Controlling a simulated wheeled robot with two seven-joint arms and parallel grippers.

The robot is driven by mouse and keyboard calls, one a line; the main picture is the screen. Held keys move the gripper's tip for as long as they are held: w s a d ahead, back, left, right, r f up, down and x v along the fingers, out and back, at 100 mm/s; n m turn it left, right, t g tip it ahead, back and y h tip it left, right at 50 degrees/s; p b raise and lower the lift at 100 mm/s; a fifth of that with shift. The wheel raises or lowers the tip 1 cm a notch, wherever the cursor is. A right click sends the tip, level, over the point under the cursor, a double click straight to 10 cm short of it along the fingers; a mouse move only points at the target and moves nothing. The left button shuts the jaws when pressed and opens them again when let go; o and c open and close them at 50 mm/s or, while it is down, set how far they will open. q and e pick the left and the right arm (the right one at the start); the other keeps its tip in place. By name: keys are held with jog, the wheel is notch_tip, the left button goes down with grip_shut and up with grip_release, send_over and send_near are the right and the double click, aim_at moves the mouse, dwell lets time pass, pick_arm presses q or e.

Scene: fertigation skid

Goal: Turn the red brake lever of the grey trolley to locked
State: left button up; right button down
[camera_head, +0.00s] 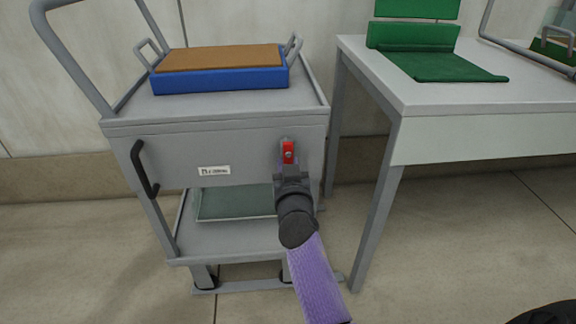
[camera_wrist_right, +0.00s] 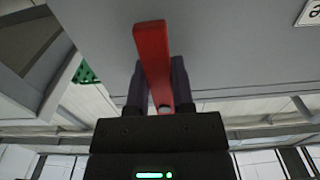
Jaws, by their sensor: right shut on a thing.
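The grey trolley (camera_head: 240,140) stands at the left of the head view. Its red brake lever (camera_head: 288,152) is on the front panel, near the right end, and looks upright there. My right gripper (camera_head: 290,168) reaches up to the lever from below. In the right wrist view the red lever (camera_wrist_right: 152,60) runs between the two dark fingers (camera_wrist_right: 158,90), and the gripper is shut on it. The lever's lower part is hidden by the gripper in the head view. My left gripper is in neither view.
A blue tray with a brown top (camera_head: 220,80) sits on the trolley. A white label (camera_head: 214,170) and a black handle (camera_head: 144,168) are on its front. A table (camera_head: 480,95) with a green mat (camera_head: 445,67) stands close at the right. The floor in front is mostly clear.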

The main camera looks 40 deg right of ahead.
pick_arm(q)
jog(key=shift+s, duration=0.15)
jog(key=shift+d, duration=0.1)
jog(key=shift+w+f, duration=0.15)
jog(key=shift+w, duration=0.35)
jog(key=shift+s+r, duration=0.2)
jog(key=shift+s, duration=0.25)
